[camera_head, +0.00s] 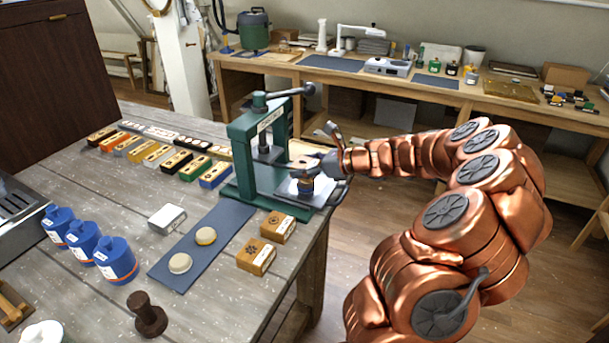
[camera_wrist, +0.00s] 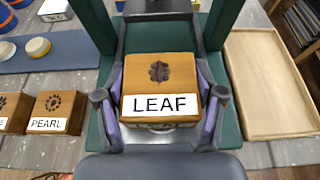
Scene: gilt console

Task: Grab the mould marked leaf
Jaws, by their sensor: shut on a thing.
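I cannot tell whether the mould touches the plate. A mould marked PEARL (camera_wrist: 57,113) and one with a cut-off label (camera_wrist: 12,110) stand to the left. Two such wooden moulds (camera_head: 277,226) (camera_head: 256,256) show beside the press in the head view.
The press frame rises close to my gripper. A pale wooden tray (camera_wrist: 237,110) lies right of it. A blue mat (camera_head: 186,267) with two round pieces, blue bottles (camera_head: 117,262) and a brown stamp (camera_head: 147,316) are on the table. Rows of small labelled blocks (camera_head: 175,160) stand behind.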

